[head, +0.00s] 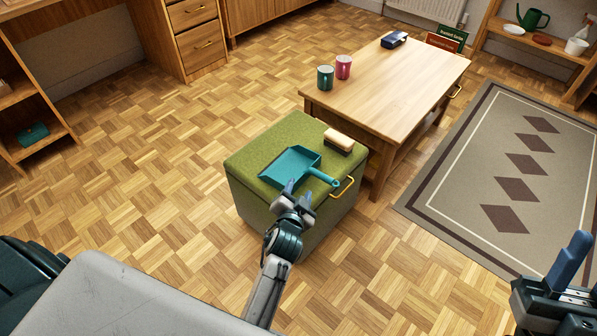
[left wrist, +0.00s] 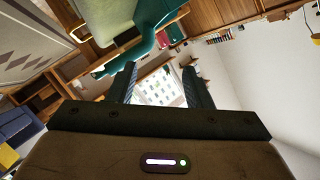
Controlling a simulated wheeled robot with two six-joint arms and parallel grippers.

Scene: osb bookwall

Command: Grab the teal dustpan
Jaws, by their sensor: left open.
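The teal dustpan (head: 290,164) lies on the green storage ottoman (head: 262,142), with its handle (head: 322,177) pointing toward the right front edge. My left gripper (head: 298,194) is open at the near side of the dustpan, its fingertips close to the pan and handle. I cannot tell whether they touch it. In the left wrist view the dustpan (left wrist: 158,18) shows at the top, with its handle running down toward the left finger. No dustpan part is clearly between the fingers (left wrist: 160,82). My right gripper (head: 575,272) is at the right edge, partly cut off.
A brush (head: 339,141) with a pale wooden back lies on the ottoman behind the handle. A patterned rug (head: 455,150) lies right. Parquet floor is clear on the left.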

